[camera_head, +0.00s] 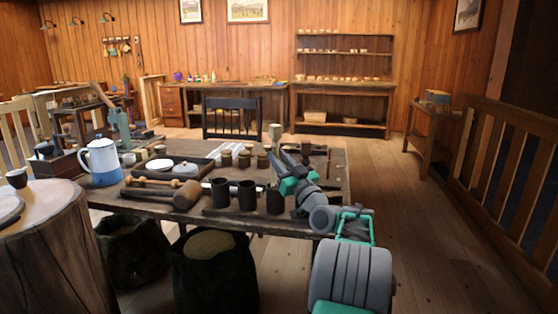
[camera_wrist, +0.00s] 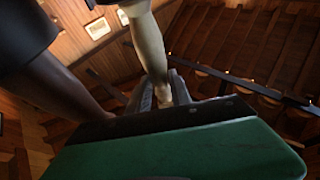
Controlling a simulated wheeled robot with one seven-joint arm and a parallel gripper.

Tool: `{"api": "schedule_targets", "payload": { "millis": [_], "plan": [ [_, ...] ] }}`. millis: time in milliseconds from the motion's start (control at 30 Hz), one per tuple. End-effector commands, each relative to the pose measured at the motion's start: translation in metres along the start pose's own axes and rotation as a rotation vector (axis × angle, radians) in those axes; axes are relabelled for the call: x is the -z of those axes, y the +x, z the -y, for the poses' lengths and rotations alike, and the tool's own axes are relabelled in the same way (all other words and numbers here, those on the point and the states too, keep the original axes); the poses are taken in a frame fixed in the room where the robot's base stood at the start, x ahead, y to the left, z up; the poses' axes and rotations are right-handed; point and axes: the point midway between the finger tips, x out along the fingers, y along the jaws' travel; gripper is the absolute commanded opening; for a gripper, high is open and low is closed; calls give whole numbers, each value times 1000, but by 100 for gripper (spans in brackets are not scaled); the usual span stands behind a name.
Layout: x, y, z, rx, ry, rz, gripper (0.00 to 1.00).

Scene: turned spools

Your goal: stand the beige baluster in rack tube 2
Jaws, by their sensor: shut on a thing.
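The beige baluster (camera_head: 275,131) stands up above the table, its pale top showing in the head view. My gripper (camera_head: 281,149) is shut on it. In the wrist view the baluster (camera_wrist: 149,45) rises, slightly tilted in the picture, from between my fingers (camera_wrist: 160,92). The rack (camera_head: 235,213) lies along the table's front edge with three dark tubes: a left tube (camera_head: 220,190), a middle tube (camera_head: 247,195) and a right tube (camera_head: 274,201). No tube numbers are readable. The baluster is apart from the tubes, behind the right one in the head view. Its lower end is hidden.
A dark tray (camera_head: 205,167) with pale dishes and several small spools (camera_head: 244,159) stand behind. A white and blue pot (camera_head: 103,163) stands at the table's left. My arm covers the table's right front.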

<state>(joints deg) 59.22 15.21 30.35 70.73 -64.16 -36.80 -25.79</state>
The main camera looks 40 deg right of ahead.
Motion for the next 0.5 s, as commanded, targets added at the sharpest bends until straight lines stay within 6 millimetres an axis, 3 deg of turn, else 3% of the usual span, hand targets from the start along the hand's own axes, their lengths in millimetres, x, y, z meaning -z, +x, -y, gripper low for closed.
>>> {"api": "schedule_targets", "payload": {
  "millis": [467,500],
  "plan": [
    [-8,-3,0,0,0,-1,0],
    [-8,-3,0,1,0,-1,26]
  ]
}}
